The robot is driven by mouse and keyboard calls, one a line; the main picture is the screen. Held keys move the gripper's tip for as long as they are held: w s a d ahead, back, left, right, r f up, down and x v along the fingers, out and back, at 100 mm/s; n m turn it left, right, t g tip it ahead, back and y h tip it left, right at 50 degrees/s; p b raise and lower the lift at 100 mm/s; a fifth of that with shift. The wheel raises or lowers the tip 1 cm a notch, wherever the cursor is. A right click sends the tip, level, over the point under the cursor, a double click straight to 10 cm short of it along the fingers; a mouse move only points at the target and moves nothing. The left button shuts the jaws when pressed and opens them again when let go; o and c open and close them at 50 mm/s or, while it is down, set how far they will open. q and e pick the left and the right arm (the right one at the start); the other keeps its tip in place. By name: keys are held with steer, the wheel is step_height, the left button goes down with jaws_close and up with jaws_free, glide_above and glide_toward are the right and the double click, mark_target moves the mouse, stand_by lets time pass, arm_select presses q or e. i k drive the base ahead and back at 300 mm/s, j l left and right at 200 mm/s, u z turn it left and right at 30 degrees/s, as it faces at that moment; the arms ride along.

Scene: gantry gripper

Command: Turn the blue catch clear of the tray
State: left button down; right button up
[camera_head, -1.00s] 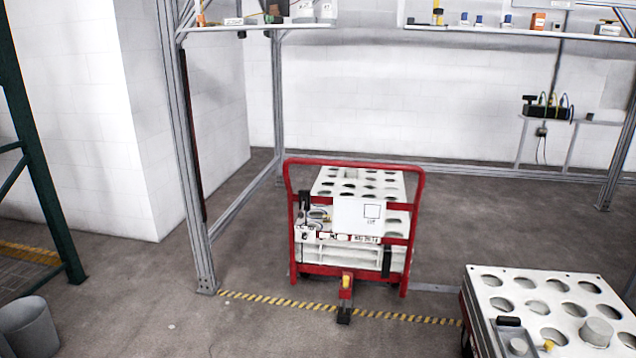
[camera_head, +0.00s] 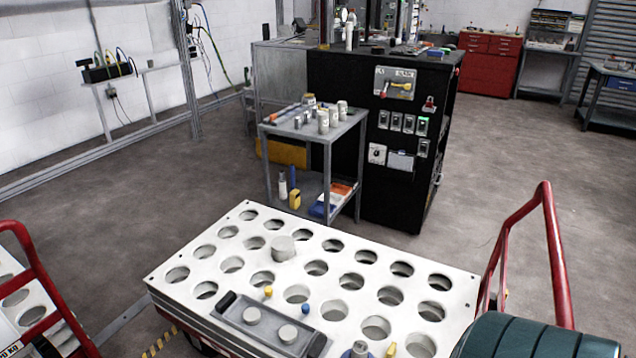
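A white plate (camera_head: 215,260) with rows of round holes fills the lower middle of the head view. A dark grey tray (camera_head: 232,299) lies at its near edge and holds two round light-grey pieces. A small blue piece (camera_head: 306,309), which looks like the blue catch, is at the tray's far long edge. A similar yellow piece (camera_head: 268,292) is to its left on the same edge. They are too small to tell how the blue one is turned or whether it overlaps the tray. Neither of my grippers is in view.
A grey cylinder (camera_head: 283,248) stands on the plate. Another blue-topped piece (camera_head: 360,350) is at the bottom edge. Red cart handles rise at left (camera_head: 48,285) and right (camera_head: 556,255). A grey trolley (camera_head: 290,130) and black cabinet (camera_head: 400,190) stand beyond open floor.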

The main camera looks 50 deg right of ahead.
mark_target(305, 307)
steer(key=i+z, duration=0.3)
steer(key=z, duration=0.15)
steer(key=i+j+z, duration=0.2)
steer(key=z, duration=0.25)
steer(key=i+j+z, duration=0.25)
steer(key=i+z, duration=0.2)
steer(key=k, duration=0.05)
